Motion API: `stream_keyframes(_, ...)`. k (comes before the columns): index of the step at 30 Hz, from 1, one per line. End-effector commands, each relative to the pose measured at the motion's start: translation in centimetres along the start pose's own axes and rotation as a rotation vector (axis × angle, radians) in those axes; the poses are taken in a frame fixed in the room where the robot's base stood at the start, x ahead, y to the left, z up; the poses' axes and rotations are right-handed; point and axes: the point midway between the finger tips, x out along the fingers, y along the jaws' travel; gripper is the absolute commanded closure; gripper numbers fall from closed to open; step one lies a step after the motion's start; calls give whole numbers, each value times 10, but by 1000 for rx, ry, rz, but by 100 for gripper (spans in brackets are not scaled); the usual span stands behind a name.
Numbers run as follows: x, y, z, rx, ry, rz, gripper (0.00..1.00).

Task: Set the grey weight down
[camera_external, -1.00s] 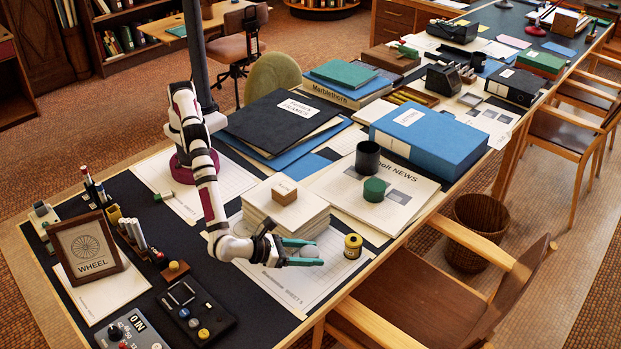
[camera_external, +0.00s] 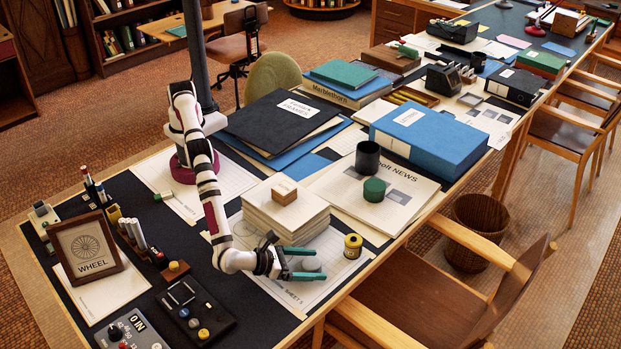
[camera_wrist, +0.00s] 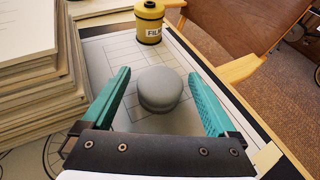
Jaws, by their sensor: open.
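The grey weight (camera_external: 310,265) is a squat, rounded piece resting on the gridded sheet (camera_external: 283,291) near the table's front edge. It also shows in the wrist view (camera_wrist: 159,90), standing between the two teal fingers. My gripper (camera_external: 318,264) is open, with one finger on each side of the weight. In the wrist view there is a visible gap between the weight and each finger of my gripper (camera_wrist: 160,76).
A yellow film canister (camera_external: 353,246) stands just beyond the weight. A paper stack (camera_external: 287,218) with a wooden block (camera_external: 284,191) on top is close to the gripper. A dark control box (camera_external: 197,310) lies left. The table's front edge and a chair (camera_external: 420,300) are near.

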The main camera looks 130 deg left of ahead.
Motion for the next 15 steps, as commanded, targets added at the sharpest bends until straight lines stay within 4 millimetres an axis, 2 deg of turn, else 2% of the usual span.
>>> stream_keyframes(3, -3, 0, 3, 0, 0, -1, 7)
stream_keyframes(5, -14, -1, 2, 0, 0, -2, 7)
stream_keyframes(12, -81, -1, 2, 0, 0, -4, 7)
stream_keyframes(15, -103, -1, 3, 0, 0, -3, 7)
